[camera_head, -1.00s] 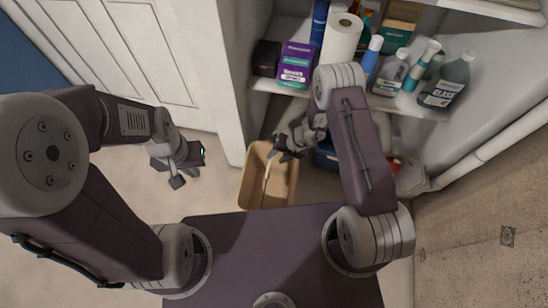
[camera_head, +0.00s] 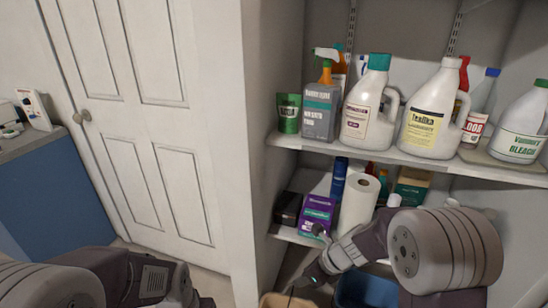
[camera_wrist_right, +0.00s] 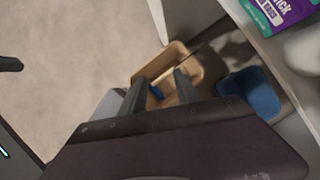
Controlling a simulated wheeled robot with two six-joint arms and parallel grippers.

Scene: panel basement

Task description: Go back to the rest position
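My right arm comes in from the right in the head view and reaches down in front of the lower shelf. Its gripper (camera_head: 306,284) is near the bottom edge, above a tan bin (camera_head: 276,301). In the right wrist view the right gripper's (camera_wrist_right: 160,88) two fingers stand apart with nothing held between them. The tan bin (camera_wrist_right: 201,68) lies beyond the fingers, with a small blue thing (camera_wrist_right: 155,92) inside. My left arm shows at the bottom left of the head view; its gripper (camera_head: 204,302) is mostly cut off by the bottom edge.
The upper shelf (camera_head: 400,158) holds several bottles and jugs. The lower shelf holds a purple box (camera_head: 318,212), a paper towel roll (camera_head: 357,205) and other items close to my right arm. A blue bin (camera_head: 366,290) stands below. A white door (camera_head: 150,110) is at left.

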